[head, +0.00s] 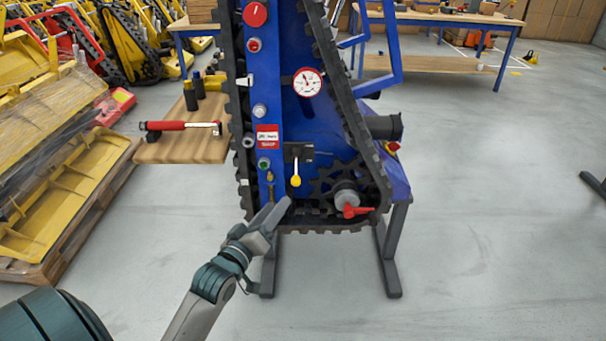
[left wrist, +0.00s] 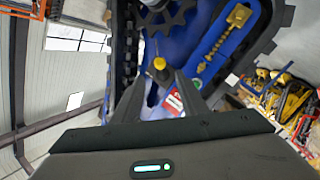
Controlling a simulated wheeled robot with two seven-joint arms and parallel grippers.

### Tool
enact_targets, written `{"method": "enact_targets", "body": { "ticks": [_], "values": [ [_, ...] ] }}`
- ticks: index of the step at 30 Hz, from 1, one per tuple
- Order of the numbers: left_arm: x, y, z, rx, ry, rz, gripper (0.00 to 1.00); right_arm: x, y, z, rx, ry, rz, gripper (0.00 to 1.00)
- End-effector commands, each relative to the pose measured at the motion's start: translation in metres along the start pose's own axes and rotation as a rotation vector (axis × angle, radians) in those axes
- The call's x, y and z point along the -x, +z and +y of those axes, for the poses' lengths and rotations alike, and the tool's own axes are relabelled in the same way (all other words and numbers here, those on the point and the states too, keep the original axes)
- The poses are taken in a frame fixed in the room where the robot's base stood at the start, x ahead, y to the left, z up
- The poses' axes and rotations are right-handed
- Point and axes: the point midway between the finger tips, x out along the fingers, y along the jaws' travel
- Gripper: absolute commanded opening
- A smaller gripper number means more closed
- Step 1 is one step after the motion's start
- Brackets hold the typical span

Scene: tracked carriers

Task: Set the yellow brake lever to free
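The yellow brake lever (head: 296,181) sits on the blue carrier frame, below a small black plate (head: 298,153). Its yellow knob hangs straight down from the plate. My left gripper (head: 278,204) is just below and left of the knob in the head view. In the left wrist view its two fingers (left wrist: 160,80) are spread, with the yellow knob (left wrist: 159,63) showing between and just beyond the tips. No contact can be made out. The plate's markings are too small to read. A dark tip (head: 592,184) at the right edge seems to be my right gripper, mostly cut off.
A black track runs around the frame, with a sprocket (head: 338,186) and a red handle (head: 354,211) right of the lever. A wooden shelf (head: 180,149) holds a red-handled tool (head: 180,126) at left. Yellow parts on a pallet stand further left. Right floor is clear.

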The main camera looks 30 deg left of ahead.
Motion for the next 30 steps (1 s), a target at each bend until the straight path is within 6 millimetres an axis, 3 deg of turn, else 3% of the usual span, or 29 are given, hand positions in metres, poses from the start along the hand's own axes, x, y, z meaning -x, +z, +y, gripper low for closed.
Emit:
{"method": "enact_targets", "body": {
  "ticks": [30],
  "values": [
    [-0.153, 0.001, 0.000, -0.001, -0.001, 0.000, 0.39, -0.005, -0.011, -0.011, -0.002, -0.027, 0.073, 0.31]
  ]
}}
